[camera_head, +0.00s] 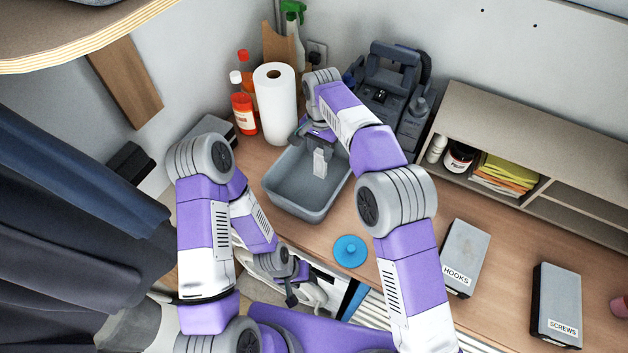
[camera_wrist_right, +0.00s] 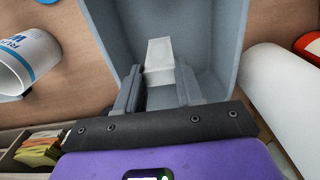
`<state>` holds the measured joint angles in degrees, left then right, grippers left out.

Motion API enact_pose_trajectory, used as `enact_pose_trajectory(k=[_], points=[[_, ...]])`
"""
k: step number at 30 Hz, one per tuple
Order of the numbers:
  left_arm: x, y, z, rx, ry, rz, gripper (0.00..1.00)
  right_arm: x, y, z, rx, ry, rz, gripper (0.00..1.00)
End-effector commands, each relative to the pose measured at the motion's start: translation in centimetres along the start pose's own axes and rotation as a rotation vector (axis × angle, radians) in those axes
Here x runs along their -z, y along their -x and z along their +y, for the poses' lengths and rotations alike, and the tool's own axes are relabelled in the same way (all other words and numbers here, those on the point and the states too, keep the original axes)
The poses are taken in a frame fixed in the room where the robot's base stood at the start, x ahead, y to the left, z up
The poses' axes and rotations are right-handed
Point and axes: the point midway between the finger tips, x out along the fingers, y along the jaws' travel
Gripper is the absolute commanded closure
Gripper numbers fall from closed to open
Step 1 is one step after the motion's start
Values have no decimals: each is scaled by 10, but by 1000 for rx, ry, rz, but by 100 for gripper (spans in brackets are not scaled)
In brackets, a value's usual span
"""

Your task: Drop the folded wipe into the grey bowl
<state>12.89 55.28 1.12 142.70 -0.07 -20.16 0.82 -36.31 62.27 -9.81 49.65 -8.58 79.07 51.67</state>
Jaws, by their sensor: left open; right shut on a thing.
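The grey bowl (camera_head: 290,205) is a deep rectangular basin on the wooden worktop. My right gripper (camera_head: 318,150) is over it, pointing down. It is shut on the folded wipe (camera_head: 320,163), a small pale block hanging between the fingers inside the bowl's outline. The right wrist view shows the wipe (camera_wrist_right: 159,62) between the fingertips of the right gripper (camera_wrist_right: 157,92), with the bowl's wall (camera_wrist_right: 222,40) around it. I cannot tell whether the wipe touches the bowl's floor. My left gripper (camera_head: 292,284) is open, low in front of the worktop and away from the bowl.
A paper towel roll (camera_head: 275,105) and red bottles (camera_head: 243,108) stand behind the bowl. A blue disc (camera_head: 350,251) lies in front of it. Boxes labelled HOOKS (camera_head: 464,257) and SCREWS (camera_head: 557,303) are to the right. A shelf unit (camera_head: 530,130) stands at the back right.

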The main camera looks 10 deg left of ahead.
Motion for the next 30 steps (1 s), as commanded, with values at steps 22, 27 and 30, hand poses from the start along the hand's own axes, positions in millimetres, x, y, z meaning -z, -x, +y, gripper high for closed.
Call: enact_pose_trajectory(k=[22,27,30], points=[[0,1,0,0,0,1,51,0,3,0,1,0,1,33],[0,2,1,0,0,0,51,0,25,-1,4,0,3,33],[0,5,2,0,0,0,51,0,44,-1,4,-1,3,33]])
